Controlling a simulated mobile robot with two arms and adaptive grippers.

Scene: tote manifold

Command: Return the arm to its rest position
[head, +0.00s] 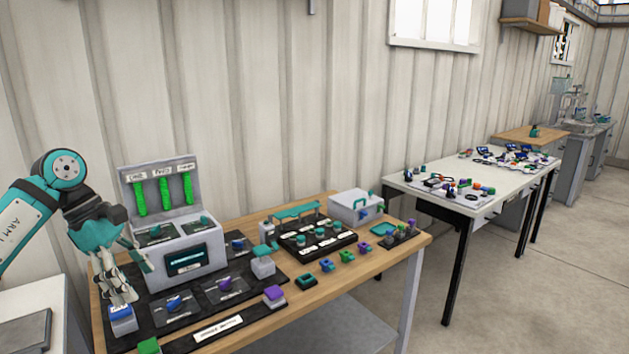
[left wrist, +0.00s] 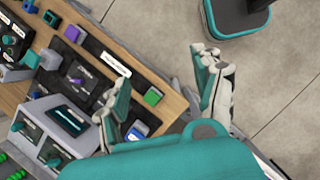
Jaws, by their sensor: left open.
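My left gripper (head: 125,283) is at the left in the head view, over the left end of a wooden table (head: 395,252). Its fingers are apart and hold nothing. In the left wrist view the two fingers of my left gripper (left wrist: 165,100) are spread, with the table edge and grey floor beyond them. A blue-topped block (head: 122,322) shows just below the fingers in the head view. I cannot tell whether they touch it. My right gripper is in neither view.
A grey console (head: 182,262) with green gauges stands close beside my left gripper. A green block (head: 149,346) lies at the table's front edge. A white lidded box (head: 353,207) and several coloured blocks sit further right. Another white table (head: 425,195) stands beyond.

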